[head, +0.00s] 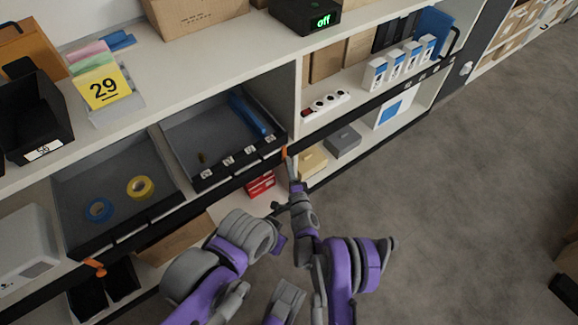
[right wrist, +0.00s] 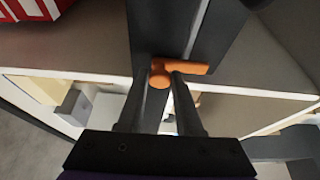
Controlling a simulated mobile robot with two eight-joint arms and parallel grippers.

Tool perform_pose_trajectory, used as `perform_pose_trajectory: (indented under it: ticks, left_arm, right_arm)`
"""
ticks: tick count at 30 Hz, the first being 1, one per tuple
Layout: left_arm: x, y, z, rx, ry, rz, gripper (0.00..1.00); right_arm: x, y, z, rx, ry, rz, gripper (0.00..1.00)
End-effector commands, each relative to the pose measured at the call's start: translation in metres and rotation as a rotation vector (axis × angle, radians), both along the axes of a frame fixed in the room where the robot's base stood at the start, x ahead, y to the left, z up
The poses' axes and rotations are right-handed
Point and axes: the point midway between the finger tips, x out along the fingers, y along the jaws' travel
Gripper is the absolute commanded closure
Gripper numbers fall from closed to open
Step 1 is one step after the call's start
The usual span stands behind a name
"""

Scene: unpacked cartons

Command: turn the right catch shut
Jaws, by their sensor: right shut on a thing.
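The right catch (head: 284,152) is a small orange piece on the black front edge at the right end of the drawer trays. My right gripper (head: 290,165) reaches up to it from below. In the right wrist view the catch (right wrist: 188,68) shows a round orange knob and a short bar pointing right. The two fingers of my right gripper (right wrist: 161,86) are shut on its knob end, one finger to each side. A second orange catch (head: 95,266) sits at the left on the lower edge.
Two grey trays stand left of the right catch, one with tape rolls (head: 140,187), one with a blue object (head: 248,114). A power strip (head: 325,103) and several white boxes are on the right shelf. A red box (head: 261,184) lies below.

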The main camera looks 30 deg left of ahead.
Motion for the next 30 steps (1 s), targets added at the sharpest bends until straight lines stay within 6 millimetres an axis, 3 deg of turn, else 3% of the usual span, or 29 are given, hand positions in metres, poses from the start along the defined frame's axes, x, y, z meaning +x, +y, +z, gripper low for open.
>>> perform_pose_trajectory:
  ticks: [4,5,9,20,26,30]
  left_arm:
    - [0.0,0.0,0.0,0.0,0.0,0.0,1.0]
    - [0.0,0.0,0.0,0.0,0.0,0.0,1.0]
    - [0.0,0.0,0.0,0.0,0.0,0.0,1.0]
    - [0.0,0.0,0.001,0.0,0.0,0.0,1.0]
    - [-0.001,0.0,0.01,0.0,-0.002,0.0,1.0]
    - [-0.002,0.0,0.014,0.0,-0.003,0.0,1.0]
  right_arm:
    - [-0.001,0.001,0.0,-0.001,-0.001,0.002,1.0]
    - [-0.001,0.001,0.0,-0.001,-0.001,0.002,0.6]
    - [-0.001,0.001,0.0,0.0,0.0,0.001,0.37]
    - [-0.003,-0.003,0.0,0.0,0.0,0.0,0.37]
    - [-0.025,-0.024,0.002,-0.001,-0.001,0.0,0.37]
    - [-0.049,-0.049,0.001,-0.001,-0.001,-0.001,0.37]
